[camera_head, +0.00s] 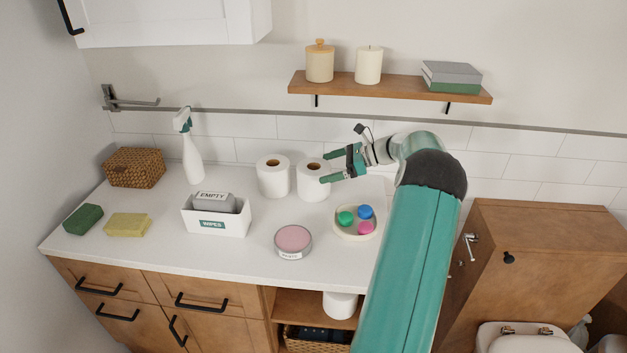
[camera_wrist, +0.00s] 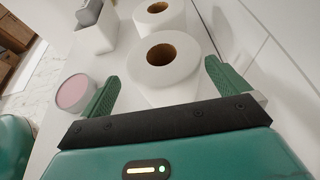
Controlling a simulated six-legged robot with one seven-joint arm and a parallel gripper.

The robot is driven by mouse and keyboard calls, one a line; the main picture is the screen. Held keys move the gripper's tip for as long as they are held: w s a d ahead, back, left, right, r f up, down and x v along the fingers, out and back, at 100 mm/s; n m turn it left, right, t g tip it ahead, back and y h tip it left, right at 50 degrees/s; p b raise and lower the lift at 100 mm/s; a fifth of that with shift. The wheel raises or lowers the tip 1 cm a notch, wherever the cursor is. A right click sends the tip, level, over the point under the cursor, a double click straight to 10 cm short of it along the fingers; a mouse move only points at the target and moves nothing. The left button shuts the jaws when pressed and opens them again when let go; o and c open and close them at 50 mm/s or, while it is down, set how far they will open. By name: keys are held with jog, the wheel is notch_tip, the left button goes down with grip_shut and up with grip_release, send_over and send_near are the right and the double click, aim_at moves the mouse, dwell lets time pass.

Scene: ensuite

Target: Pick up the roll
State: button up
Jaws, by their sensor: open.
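Two white toilet rolls stand upright on the white counter near the tiled back wall. The left roll (camera_head: 273,178) is beside the right roll (camera_head: 312,184), with little gap between them. My gripper (camera_head: 325,167) is open at the right roll, its green fingers pointing left at the roll's upper part. In the wrist view my gripper (camera_wrist: 160,88) has one finger on each side of the nearer roll (camera_wrist: 163,68), and the black palm hides its lower part. The farther roll (camera_wrist: 158,17) stands beyond it. I cannot tell whether the fingers touch the roll.
A round dish (camera_head: 351,234) with coloured pieces and a pink-topped tin (camera_head: 293,241) stand in front. A wipes box (camera_head: 217,218), spray bottle (camera_head: 190,150), sponges and wicker basket (camera_head: 135,167) stand left. A wooden shelf (camera_head: 395,88) hangs above. Another white roll (camera_head: 340,304) sits below the counter.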

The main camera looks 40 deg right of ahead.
aim_at(321, 167)
jog(key=x, duration=0.5)
jog(key=shift+w, duration=0.3)
jog(key=shift+c, duration=0.2)
jog(key=c, duration=0.8)
jog(key=shift+r, duration=0.15)
